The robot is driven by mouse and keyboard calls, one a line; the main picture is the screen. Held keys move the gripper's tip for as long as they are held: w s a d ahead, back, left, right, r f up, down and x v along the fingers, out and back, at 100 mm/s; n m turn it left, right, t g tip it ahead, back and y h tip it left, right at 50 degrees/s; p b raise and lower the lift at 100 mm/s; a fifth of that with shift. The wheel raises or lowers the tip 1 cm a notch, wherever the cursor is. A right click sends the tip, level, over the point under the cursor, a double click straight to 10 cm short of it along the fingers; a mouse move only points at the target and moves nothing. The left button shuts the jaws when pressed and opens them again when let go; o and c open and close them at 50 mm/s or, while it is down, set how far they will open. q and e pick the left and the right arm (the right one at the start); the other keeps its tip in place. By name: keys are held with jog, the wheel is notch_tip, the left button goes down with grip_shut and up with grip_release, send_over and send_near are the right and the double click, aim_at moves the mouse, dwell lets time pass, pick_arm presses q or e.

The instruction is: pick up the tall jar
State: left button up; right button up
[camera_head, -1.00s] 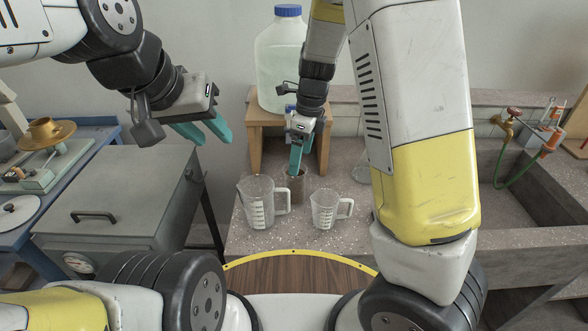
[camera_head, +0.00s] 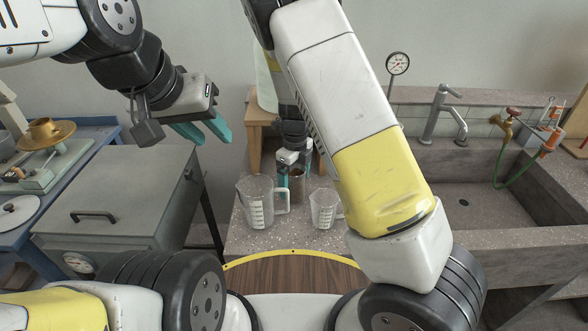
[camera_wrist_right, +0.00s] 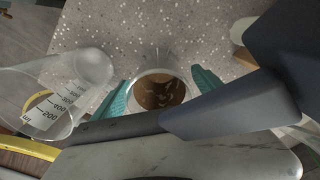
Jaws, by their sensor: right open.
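The tall jar (camera_head: 297,186) is clear, with brown contents, and stands upright on the speckled bench behind two measuring jugs. In the right wrist view the jar (camera_wrist_right: 158,90) is seen from above, with its round rim and brown contents visible. My right gripper (camera_head: 295,172) is open around it, one teal finger on each side. In the wrist view the fingers of the right gripper (camera_wrist_right: 160,98) flank the rim; I cannot tell whether they touch it. My left gripper (camera_head: 205,131) is open and empty, in the air above the grey metal box.
A larger jug (camera_head: 259,203) and a smaller jug (camera_head: 324,208) stand close in front of the jar. A wooden stand (camera_head: 255,131) is behind it. A sink (camera_head: 480,194) lies to the right. The grey box (camera_head: 125,190) is at left.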

jog(key=c, duration=1.6)
